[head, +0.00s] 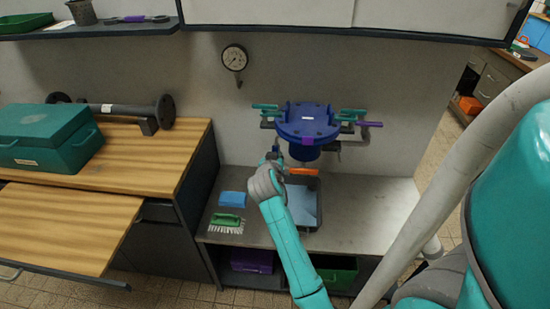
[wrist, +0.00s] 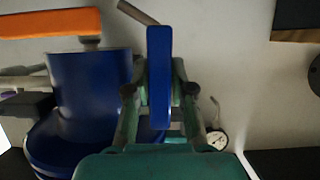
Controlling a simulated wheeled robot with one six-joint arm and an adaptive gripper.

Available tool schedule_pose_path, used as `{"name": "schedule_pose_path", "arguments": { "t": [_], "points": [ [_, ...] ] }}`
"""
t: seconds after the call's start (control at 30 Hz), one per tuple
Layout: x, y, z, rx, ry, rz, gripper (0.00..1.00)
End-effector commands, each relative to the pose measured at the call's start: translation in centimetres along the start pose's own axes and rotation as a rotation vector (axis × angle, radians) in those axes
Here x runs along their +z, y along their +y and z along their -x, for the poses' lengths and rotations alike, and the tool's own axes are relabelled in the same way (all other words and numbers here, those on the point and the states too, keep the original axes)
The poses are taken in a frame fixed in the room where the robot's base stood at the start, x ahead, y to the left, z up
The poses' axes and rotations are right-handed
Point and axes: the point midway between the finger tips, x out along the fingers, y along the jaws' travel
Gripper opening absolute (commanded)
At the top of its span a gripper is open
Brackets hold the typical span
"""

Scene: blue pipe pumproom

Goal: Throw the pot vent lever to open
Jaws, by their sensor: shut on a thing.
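The blue pot (head: 307,128) with a flat lid hangs at the wall in the head view. In the wrist view the pot (wrist: 88,85) is upside down at the left. A blue lever (wrist: 159,70) stands between the fingers of my gripper (wrist: 158,92), which is shut on it. In the head view my gripper (head: 273,160) is left of the pot's lower part, and my wrist hides most of the grip. An orange lever (head: 303,171) sits below the pot; it also shows in the wrist view (wrist: 50,23). No label tells which lever is the vent.
Green-handled levers (head: 353,112) and a purple-handled one (head: 370,124) flank the pot. A gauge (head: 234,58) is on the wall. A grey tray (head: 314,222), a green brush (head: 227,220) and a blue sponge (head: 232,199) lie on the bench. The bench's right side is clear.

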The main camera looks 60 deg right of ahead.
Motion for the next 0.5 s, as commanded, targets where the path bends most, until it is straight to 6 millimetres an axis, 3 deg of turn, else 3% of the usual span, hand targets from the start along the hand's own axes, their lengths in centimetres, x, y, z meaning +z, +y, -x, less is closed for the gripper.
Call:
{"name": "schedule_pose_path", "arguments": {
  "t": [0.33,0.37,0.4,0.43,0.5],
  "points": [
    [0.12,0.06,-0.04,0.003,-0.002,0.004,0.00],
    [0.12,0.06,-0.04,0.003,-0.002,0.004,0.27],
    [0.11,0.05,-0.04,0.002,-0.002,0.004,0.37],
    [0.10,0.06,-0.03,0.002,-0.002,0.004,0.45],
    [0.08,0.05,-0.03,0.002,-0.002,0.003,0.48]
  ]
}}
